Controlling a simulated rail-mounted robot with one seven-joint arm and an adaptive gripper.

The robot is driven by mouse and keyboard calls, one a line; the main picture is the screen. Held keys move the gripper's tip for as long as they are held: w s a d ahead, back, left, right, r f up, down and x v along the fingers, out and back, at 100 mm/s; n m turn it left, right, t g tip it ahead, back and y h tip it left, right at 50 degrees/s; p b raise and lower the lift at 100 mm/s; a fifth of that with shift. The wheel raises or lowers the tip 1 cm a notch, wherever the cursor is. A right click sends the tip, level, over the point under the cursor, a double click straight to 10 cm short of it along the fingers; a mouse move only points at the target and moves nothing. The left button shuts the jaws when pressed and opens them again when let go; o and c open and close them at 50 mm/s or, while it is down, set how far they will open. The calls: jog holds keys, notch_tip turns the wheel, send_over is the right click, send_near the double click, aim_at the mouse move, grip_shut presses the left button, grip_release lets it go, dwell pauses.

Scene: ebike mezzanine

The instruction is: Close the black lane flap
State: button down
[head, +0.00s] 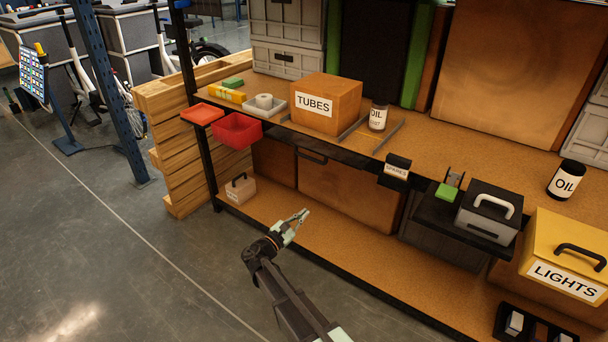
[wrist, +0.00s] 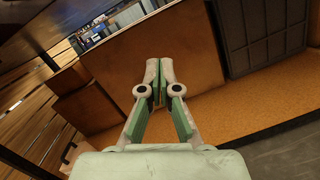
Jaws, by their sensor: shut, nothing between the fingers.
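A black panel (head: 352,152), which looks like the lane flap, hangs at the upper shelf's front edge, below two metal lane rails (head: 384,137). I cannot tell its exact angle. A black and white OIL bottle (head: 378,117) stands between the rails. My gripper (head: 304,213) is shut and empty, in front of the lower shelf, below and left of the flap and apart from it. In the wrist view the fingertips (wrist: 159,65) are together before a brown panel (wrist: 160,50). I cannot make out the flap in that view.
A red bin (head: 237,131) hangs at the shelf's left front. A TUBES box (head: 326,104) stands left of the rails. A SPARES holder (head: 397,167) and a black tray (head: 436,212) with a grey case (head: 488,213) jut out at right. The floor (head: 130,240) at left is clear.

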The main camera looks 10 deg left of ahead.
aim_at(314, 151)
jog(key=w+a+r+n+t, duration=0.2)
jog(key=a+r+n+t, duration=0.2)
jog(key=r+n, duration=0.15)
jog(key=w+d+r+b, duration=0.1)
jog(key=w+d+r, duration=0.3)
jog(key=w+r, duration=0.3)
jog(key=shift+d+r, duration=0.2)
jog(key=shift+r, duration=0.35)
jog(key=shift+n, duration=0.25)
